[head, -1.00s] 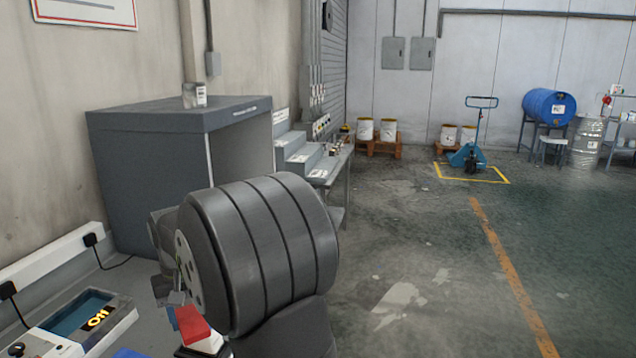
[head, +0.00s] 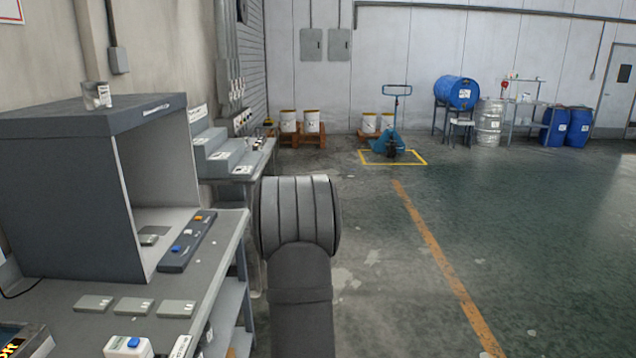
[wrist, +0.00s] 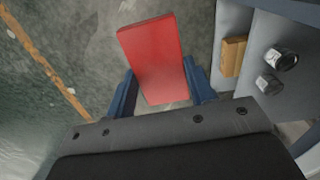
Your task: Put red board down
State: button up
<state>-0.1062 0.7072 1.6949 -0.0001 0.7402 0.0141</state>
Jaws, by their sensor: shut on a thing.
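The red board (wrist: 153,58) is a flat red rectangle in the wrist view. My gripper (wrist: 160,88) is shut on it, with a blue finger at each side of its near end. The board extends out beyond the fingers, with grey floor behind it. In the head view my arm hides the gripper and the board.
A grey bench (head: 212,262) at the left carries a viewing booth (head: 60,180), a button strip (head: 187,243) and several small grey-green blocks (head: 134,306). A stepped stand (head: 222,155) is behind. The wrist view shows a wooden block (wrist: 233,56) and metal parts (wrist: 281,59). Open floor lies right.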

jog(key=d+f+m, duration=0.1)
jog(key=d+f, duration=0.2)
jog(key=d, duration=0.2)
jog(key=shift+s+d+f, duration=0.2)
jog(key=shift+s+f, duration=0.1)
jog(key=shift+s, duration=0.1)
